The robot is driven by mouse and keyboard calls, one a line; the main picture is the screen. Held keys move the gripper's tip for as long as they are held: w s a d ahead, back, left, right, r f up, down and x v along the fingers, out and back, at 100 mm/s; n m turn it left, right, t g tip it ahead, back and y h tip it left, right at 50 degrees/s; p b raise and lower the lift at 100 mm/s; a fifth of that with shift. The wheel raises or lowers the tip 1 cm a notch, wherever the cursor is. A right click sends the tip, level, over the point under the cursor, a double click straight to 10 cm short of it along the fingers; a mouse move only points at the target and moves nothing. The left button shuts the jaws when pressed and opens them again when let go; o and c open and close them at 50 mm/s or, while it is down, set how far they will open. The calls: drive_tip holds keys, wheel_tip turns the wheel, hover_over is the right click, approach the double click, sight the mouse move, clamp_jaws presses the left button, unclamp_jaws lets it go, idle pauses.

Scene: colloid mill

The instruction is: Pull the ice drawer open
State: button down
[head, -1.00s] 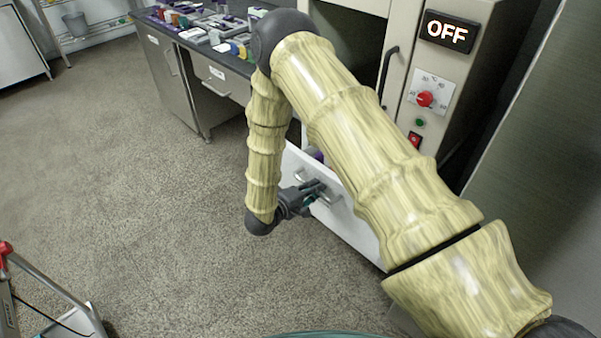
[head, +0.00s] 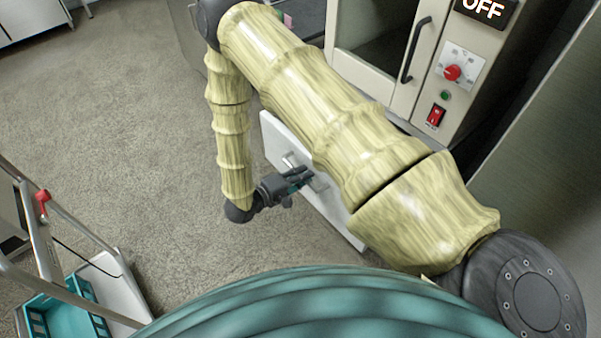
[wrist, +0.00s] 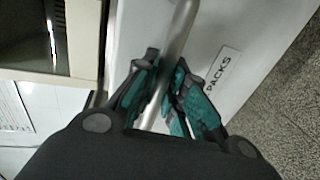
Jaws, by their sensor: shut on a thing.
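The white drawer front (head: 275,137) stands below the beige cabinet in the head view, partly behind my arm. It fills the middle of the wrist view (wrist: 215,35), with a label (wrist: 224,72) reading "PACKS"; the rest of the label is hidden. Its metal bar handle (head: 319,183) runs between my fingers in the wrist view (wrist: 180,32). My gripper (head: 303,178) is shut on this handle, its teal-padded fingers on both sides in the wrist view (wrist: 167,85). My arm hides the space behind the front, so how far it stands out is unclear.
The beige cabinet (head: 405,110) has a dark door handle (head: 414,50), a red knob (head: 452,72) and an "OFF" display (head: 484,10). A trolley with a red lever (head: 42,200) and a teal crate (head: 65,318) stands at lower left. Open floor (head: 120,130) lies left of my arm.

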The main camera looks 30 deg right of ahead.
drive_tip(key=c, duration=1.5)
unclamp_jaws()
drive_tip(key=shift+o, duration=0.2)
drive_tip(key=v, duration=1.2)
